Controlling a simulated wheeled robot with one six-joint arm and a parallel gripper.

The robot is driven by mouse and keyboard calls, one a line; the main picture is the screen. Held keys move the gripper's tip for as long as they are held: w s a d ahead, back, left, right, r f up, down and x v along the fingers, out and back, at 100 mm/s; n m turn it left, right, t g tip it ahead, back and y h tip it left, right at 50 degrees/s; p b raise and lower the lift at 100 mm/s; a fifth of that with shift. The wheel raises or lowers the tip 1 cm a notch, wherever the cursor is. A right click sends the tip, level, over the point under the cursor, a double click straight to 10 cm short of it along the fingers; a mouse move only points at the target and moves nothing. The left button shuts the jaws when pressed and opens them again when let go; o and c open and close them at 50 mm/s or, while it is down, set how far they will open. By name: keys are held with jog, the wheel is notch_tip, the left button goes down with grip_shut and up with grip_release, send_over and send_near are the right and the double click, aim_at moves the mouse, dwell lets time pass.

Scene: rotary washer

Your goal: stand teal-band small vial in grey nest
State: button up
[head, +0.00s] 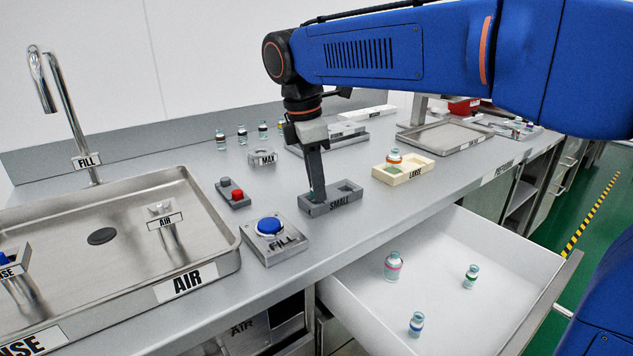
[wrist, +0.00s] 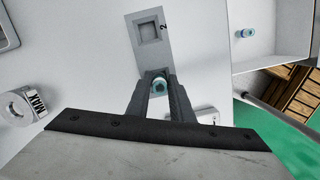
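The grey nest (head: 347,203), labelled SMALL, sits on the counter near its front edge and has two square pockets. In the wrist view the nest (wrist: 158,56) shows one pocket empty. A small teal-topped vial (wrist: 160,84) stands in the other pocket, the left one in the head view. My gripper (head: 316,192) points straight down over that left pocket. In the wrist view its fingers (wrist: 159,88) sit on both sides of the vial and look closed on it. The vial's band and lower body are hidden by the fingers and the nest.
A cream LARGE nest (head: 408,172) holds an orange-banded vial (head: 394,156). The open drawer (head: 455,245) holds a pink-banded vial (head: 393,266), a green-banded small vial (head: 471,276) and a blue-banded small vial (head: 416,324). A FILL button (head: 269,226) and a sink (head: 110,230) lie left.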

jog(key=shift+o, duration=1)
notch_tip(320, 180, up, 12)
jog(key=a, duration=0.1)
jog(key=shift+s+a, duration=0.2)
jog(key=shift+a, duration=0.2)
jog(key=shift+d, duration=0.1)
jog(key=s+d+f+m+y, duration=0.1)
jog(key=s+d+f+m, duration=0.15)
jog(key=d, duration=0.35)
jog(key=s+d+f+m, duration=0.1)
jog(key=d+f+m, duration=0.15)
jog(key=d, duration=0.25)
jog(key=s+d+f+m+t, duration=0.1)
jog(key=s+d+f+m, duration=0.4)
jog(key=d+f, duration=0.1)
jog(key=s+d+f+m+t, duration=0.2)
jog(key=s+d+f+m, duration=0.3)
jog(key=f, duration=0.4)
jog(key=s+d+f+m+t, duration=0.1)
jog(key=s+d+f+m, duration=0.4)
jog(key=f, duration=0.3)
jog(key=shift+s+d+m+y, duration=0.3)
jog(key=shift+s+d+y, duration=0.1)
jog(key=shift+s+d, duration=0.45)
